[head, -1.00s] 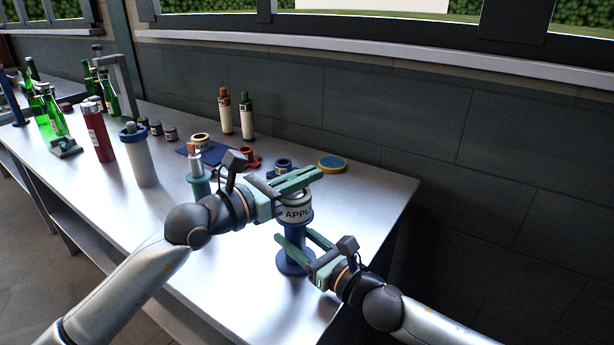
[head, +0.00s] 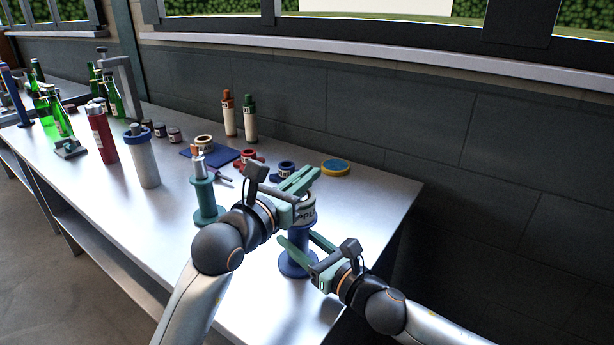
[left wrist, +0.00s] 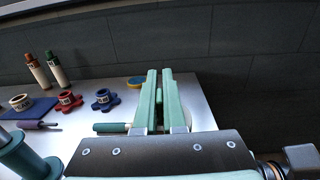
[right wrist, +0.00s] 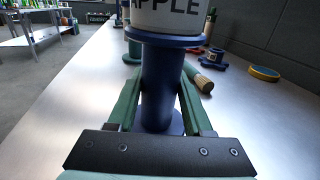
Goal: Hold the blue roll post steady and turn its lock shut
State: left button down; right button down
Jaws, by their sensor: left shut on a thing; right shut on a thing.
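The blue roll post (head: 297,262) stands upright near the table's front right edge. A white labelled roll (head: 306,212) sits on it, and its label shows large in the right wrist view (right wrist: 172,14). My right gripper (head: 297,238) is shut around the post's stem below the roll; its fingers flank the blue stem (right wrist: 161,85) in the right wrist view. My left gripper (head: 312,174) is above the roll at the post's top, with its fingers nearly together on a small green part (left wrist: 159,97), apparently the lock. The lock is mostly hidden by the fingers.
A teal post (head: 206,200) stands left of my left gripper. Blue (head: 286,170) and red (head: 247,157) knobs, a yellow-rimmed disc (head: 335,167) and two capped tubes (head: 249,118) are behind. A grey cylinder (head: 143,160) and bottles stand farther left. The table's right end is clear.

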dwell(0.3)
pick_arm(q)
jog(key=c, duration=1)
grip_release()
jog(key=shift+a, duration=0.1)
pick_arm(e)
jog(key=shift+f, duration=0.1)
pick_arm(q)
jog(key=v, duration=1.2)
pick_arm(e)
jog(key=shift+c, duration=1.2)
grip_release()
